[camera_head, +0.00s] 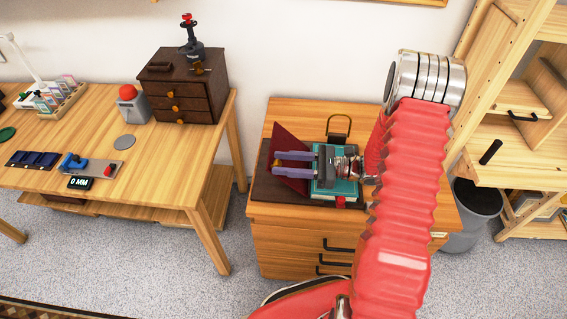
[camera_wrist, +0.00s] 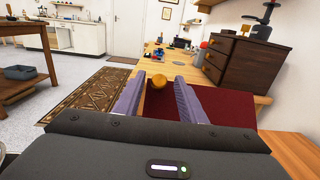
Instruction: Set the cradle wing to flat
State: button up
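The cradle wing (camera_head: 288,142) is a dark red panel on the left side of the cradle (camera_head: 262,190), standing tilted up. In the wrist view, the wing (camera_wrist: 225,106) spreads behind and to the right of my fingers. A teal block, perhaps a book (camera_head: 325,188), lies in the cradle under my gripper. My gripper (camera_head: 276,163) points left with its two purple fingers apart, over the wing's face. In the wrist view, my gripper (camera_wrist: 160,78) has a round wooden knob (camera_wrist: 157,83) showing between the fingers, with no clear contact. Whether the fingertips touch the wing is unclear.
The cradle stands on a wooden drawer cabinet (camera_head: 290,235). A small red knob (camera_head: 340,202) sits at its front edge. A workbench (camera_head: 150,180) with a dark drawer chest (camera_head: 185,85) stands to the left across a gap. A bin (camera_head: 473,215) and shelving (camera_head: 520,110) are at right.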

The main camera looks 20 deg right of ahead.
jog(key=shift+c, duration=0.3)
grip_shut()
jog(key=shift+w+a, duration=0.1)
jog(key=shift+w, duration=0.05)
dwell(0.3)
jog(key=shift+w+a+f+g+h, duration=0.3)
jog(key=shift+a+f+h, duration=0.1)
jog(key=shift+a+h, duration=0.3)
jog(key=a+f+h, duration=0.1)
jog(key=f, duration=0.1)
jog(key=w+a+f+g+h, duration=0.1)
jog(key=a+f+h, duration=0.1)
jog(key=w+a+f+g+h, duration=0.1)
jog(key=f+h, duration=0.1)
jog(key=shift+a, duration=0.35)
jog(key=shift+w+a+f+h, duration=0.1)
jog(key=shift+a+f+h, duration=0.05)
jog(key=shift+f+h, duration=0.2)
jog(key=shift+w+a+f, duration=0.1)
jog(key=shift+a+f, duration=0.15)
jog(key=shift+f, duration=0.55)
jog(key=shift+a, duration=0.1)
